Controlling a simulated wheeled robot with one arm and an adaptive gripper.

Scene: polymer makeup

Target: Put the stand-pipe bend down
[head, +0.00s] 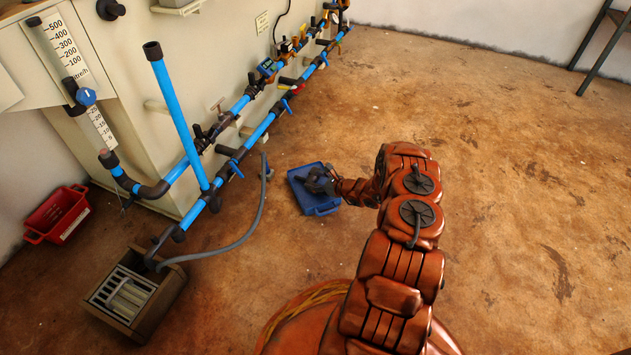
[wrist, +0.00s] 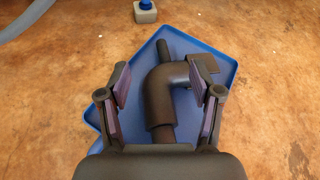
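The stand-pipe bend (wrist: 161,100) is a dark elbow in the wrist view. It appears to lie in the blue tray (head: 322,209), which also shows in the wrist view (wrist: 225,52). My gripper (wrist: 158,82) is over the tray with its fingers on either side of the bend. A clear gap shows at the left finger; the right finger is close to the bend, and I cannot tell if it touches. In the head view my gripper (head: 318,182) is low over the tray and hides most of its contents.
Other dark parts (wrist: 163,47) lie by the bend. A small grey block with a blue top (wrist: 145,12) stands beyond the tray. Blue pipework (head: 180,125) runs along the left panel. A grey hose (head: 235,243), grated box (head: 135,295) and red crate (head: 58,214) are left. The right floor is clear.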

